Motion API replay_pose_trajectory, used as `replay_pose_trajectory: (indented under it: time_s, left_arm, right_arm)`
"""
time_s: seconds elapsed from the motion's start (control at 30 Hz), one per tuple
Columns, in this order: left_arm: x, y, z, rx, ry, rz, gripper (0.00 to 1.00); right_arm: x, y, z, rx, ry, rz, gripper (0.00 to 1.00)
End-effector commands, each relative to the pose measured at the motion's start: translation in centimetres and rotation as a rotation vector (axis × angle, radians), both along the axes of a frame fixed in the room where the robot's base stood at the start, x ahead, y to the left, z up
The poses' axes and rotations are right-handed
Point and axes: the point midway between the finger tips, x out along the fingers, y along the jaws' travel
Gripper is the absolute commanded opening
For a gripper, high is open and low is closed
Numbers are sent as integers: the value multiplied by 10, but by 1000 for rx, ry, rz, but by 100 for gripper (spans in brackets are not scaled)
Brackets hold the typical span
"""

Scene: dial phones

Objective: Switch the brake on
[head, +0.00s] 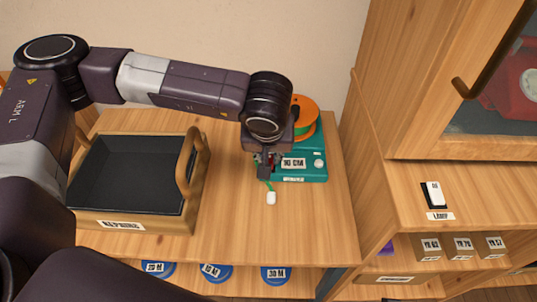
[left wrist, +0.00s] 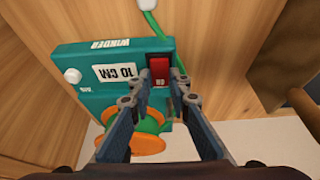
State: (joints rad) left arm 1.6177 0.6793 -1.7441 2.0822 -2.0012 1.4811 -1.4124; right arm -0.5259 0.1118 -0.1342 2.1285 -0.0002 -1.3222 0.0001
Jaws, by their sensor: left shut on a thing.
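A teal winder (head: 315,172) with an orange and green spool stands at the back of the wooden table. Its front carries a "10 CM" label, a white knob (left wrist: 72,76) and a red switch (left wrist: 159,70); the winder body also shows in the left wrist view (left wrist: 120,52). My left gripper (head: 267,168) is at the winder's left front. In the left wrist view my left gripper (left wrist: 160,78) has its fingertips on either side of the red switch, shut on it. In the head view the gripper mostly hides the switch. My right gripper is not in view.
A black-lined wooden tray (head: 200,190) with a raised handle stands to the left. A green cord ends in a white piece (head: 271,198) in front of the winder. A cabinet with a lamp switch (head: 434,194) stands to the right. The table's front middle is clear.

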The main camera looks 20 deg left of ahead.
Motion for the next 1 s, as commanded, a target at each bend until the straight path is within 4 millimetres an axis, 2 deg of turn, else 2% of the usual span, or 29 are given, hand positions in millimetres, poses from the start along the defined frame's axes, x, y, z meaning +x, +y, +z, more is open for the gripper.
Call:
replay_pose_trajectory:
  time_s: [0.1,0.3,0.5,0.87,0.9,1.0]
  left_arm:
    - [1,1,1,-6,24,4,0]
    - [6,2,2,-46,161,7,0]
    - [9,3,1,-75,263,4,0]
    - [9,3,1,-82,283,0,0]
    - [9,3,1,-82,283,0,18]
    - [9,3,1,-81,283,0,29]
  right_arm:
    - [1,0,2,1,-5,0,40]
    - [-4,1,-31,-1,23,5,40]
    - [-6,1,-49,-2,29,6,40]
    - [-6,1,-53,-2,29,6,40]
    - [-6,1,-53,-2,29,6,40]
    - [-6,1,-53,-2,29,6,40]
